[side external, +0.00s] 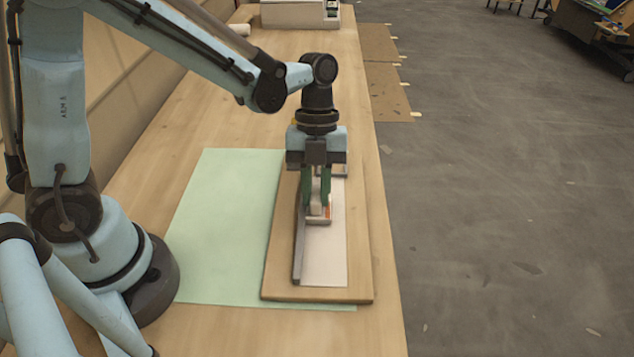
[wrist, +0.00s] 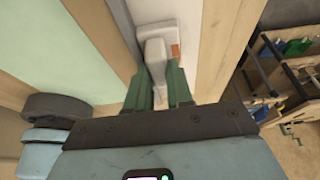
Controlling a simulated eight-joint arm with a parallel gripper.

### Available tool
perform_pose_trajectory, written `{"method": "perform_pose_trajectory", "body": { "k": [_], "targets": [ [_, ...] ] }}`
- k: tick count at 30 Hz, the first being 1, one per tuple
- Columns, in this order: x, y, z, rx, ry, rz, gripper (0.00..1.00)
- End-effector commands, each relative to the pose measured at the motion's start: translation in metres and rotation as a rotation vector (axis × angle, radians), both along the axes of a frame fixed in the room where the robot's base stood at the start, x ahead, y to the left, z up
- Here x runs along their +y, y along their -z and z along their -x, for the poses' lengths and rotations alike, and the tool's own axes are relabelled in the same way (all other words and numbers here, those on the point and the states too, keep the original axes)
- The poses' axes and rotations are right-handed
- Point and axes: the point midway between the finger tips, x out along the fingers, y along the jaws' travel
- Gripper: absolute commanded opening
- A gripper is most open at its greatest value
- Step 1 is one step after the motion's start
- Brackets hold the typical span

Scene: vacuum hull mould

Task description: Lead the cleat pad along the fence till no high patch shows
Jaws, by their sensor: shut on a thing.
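The cleat pad (side external: 318,221) is a small pale block with an upright grip; it also shows in the wrist view (wrist: 171,28). My gripper (side external: 318,200) has its green fingers shut on the pad's grip (wrist: 155,55). The pad sits over a pale strip (side external: 324,262), and I cannot tell whether it touches the strip. The fence (side external: 299,240) is a dark grey bar along the strip's left edge, close beside the pad. A small orange mark (wrist: 175,50) shows at the pad's right side. The strip under the pad is hidden.
A wooden board (side external: 360,270) carries the strip and fence and overlaps a pale green mat (side external: 225,215). Bare table lies around them, with its right edge close to the board. A pale box-like unit (side external: 295,13) stands at the far end.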

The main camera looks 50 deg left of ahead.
Motion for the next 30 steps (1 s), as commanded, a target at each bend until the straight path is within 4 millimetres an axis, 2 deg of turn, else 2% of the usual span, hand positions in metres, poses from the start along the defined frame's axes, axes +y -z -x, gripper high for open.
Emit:
{"method": "perform_pose_trajectory", "body": {
  "k": [6,30],
  "targets": [
    [0.008,0.001,-0.006,-0.001,-0.005,-0.008,0.0],
    [0.016,0.002,-0.016,-0.006,-0.005,-0.008,0.0]
  ]
}}
